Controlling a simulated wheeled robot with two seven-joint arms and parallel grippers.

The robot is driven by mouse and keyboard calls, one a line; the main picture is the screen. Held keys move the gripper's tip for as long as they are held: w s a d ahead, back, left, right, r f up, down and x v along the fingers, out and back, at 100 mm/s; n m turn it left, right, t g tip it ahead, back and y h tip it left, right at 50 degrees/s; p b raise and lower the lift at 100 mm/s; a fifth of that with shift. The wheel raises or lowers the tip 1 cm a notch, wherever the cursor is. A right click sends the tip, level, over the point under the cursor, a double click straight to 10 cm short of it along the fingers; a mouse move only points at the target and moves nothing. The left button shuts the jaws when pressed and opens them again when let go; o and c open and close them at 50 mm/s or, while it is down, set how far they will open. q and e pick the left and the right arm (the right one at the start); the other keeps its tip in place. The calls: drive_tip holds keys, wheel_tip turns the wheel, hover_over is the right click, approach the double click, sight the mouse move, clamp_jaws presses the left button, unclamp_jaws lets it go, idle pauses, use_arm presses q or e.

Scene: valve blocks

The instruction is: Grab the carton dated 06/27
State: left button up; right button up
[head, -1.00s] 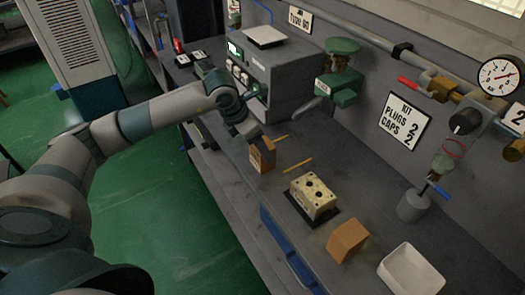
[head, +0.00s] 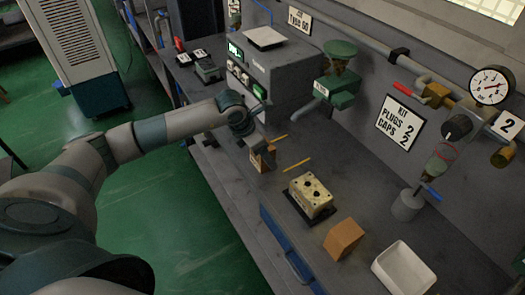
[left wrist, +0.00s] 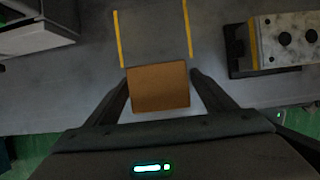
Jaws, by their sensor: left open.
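A brown carton (head: 263,161) stands on the bench between two yellow strips. My left gripper (head: 260,148) is over it from above, coming in from the left. In the left wrist view the carton (left wrist: 159,88) lies between the two open fingers of the gripper (left wrist: 161,80), with the fingers beside its left and right sides. I cannot tell whether they touch it. A second brown carton (head: 344,240) stands farther front on the bench. No date is readable on either carton. My right gripper is not in view.
A cream valve block (head: 311,194) on a dark plate stands between the two cartons. A white tray (head: 404,270) is at the front right. A grey machine (head: 272,80) stands behind the gripper. Yellow strips (left wrist: 118,38) (left wrist: 187,27) flank the carton's area.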

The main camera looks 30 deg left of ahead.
use_arm(q)
drive_tip(key=shift+f, duration=0.2)
idle(0.3)
drive_tip(key=c, duration=1.4)
drive_tip(key=shift+o, duration=0.2)
drive_tip(key=shift+w, duration=0.1)
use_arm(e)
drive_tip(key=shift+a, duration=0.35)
use_arm(q)
drive_tip(key=shift+r, duration=0.15)
